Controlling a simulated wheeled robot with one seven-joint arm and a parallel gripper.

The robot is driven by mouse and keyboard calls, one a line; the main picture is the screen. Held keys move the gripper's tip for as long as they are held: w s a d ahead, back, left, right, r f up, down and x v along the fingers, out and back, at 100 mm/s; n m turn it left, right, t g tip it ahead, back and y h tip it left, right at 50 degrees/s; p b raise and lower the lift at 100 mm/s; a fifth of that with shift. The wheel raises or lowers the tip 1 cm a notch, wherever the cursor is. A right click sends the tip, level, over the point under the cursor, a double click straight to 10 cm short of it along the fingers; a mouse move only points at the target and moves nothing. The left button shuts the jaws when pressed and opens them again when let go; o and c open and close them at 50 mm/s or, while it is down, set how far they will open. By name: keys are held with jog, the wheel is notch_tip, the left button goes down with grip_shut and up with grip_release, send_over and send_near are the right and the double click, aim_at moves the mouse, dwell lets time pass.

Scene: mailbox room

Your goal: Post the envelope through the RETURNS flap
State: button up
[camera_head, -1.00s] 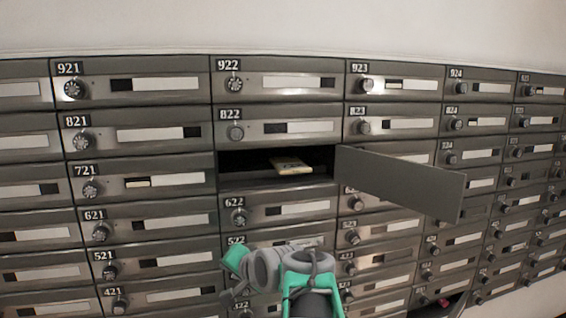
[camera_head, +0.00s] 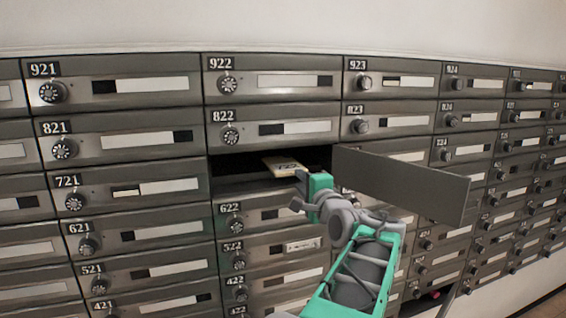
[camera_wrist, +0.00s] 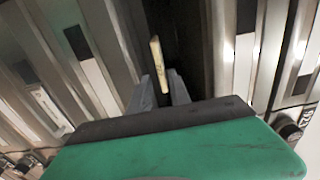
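The envelope (camera_head: 282,165), pale cream, lies in the open dark compartment below 822, its front end near the opening. My gripper (camera_head: 297,190) is at the mouth of this compartment, right by the envelope. In the wrist view the envelope (camera_wrist: 156,62) shows edge-on, in line with the gap between my two grey fingers (camera_wrist: 160,80). The fingers are apart with the envelope's near end at or just past their tips; I cannot tell if either touches it. No RETURNS flap can be made out in either view.
The compartment's grey door (camera_head: 405,183) stands swung out to the right, close beside my arm. Shut numbered mailboxes with dials surround the opening. A small red thing (camera_head: 435,295) shows low on the right. White wall (camera_head: 300,25) lies above.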

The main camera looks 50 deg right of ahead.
aim_at(292, 171)
jog(key=shift+p+x, duration=0.95)
jog(key=shift+x, duration=2.4)
grip_shut()
jog(key=shift+r, duration=0.3)
jog(key=b+v, duration=0.6)
jog(key=v, duration=1.3)
